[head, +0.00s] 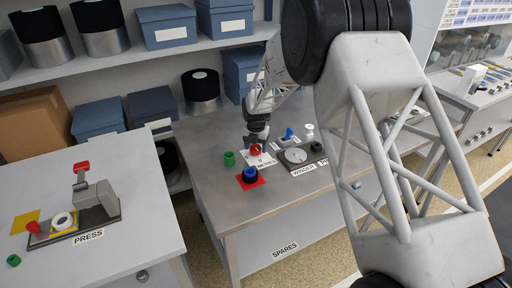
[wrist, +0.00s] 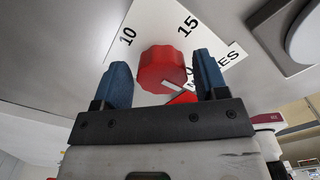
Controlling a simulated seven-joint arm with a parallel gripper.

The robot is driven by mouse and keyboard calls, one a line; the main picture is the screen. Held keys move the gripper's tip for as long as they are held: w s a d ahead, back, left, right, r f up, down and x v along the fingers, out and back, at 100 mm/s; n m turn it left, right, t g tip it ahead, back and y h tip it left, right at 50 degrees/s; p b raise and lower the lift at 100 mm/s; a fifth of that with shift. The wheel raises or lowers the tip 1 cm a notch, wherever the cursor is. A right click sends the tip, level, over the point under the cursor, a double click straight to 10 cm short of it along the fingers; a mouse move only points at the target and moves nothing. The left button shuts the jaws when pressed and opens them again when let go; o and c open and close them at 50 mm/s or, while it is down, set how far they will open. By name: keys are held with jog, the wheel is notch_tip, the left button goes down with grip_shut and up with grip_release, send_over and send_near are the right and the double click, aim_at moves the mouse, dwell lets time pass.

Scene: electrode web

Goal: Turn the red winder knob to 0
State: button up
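The red knob (wrist: 162,68) sits on a white dial card (wrist: 150,22) printed with 10 and 15. A 0 shows partly behind my right finger, beside a label ending in "ES". My gripper (wrist: 163,63) is open, one blue finger on each side of the knob, with narrow gaps visible. Whether either finger touches it is hard to tell. In the head view the red knob (head: 256,149) shows just below my gripper (head: 257,132).
Right of the knob is a grey plate (head: 287,165) with a pale disc, blue and white knobs and a WINDER label (head: 303,171).

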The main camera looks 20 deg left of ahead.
aim_at(256, 147)
jog(key=shift+o, duration=0.5)
jog(key=shift+r, duration=3.85)
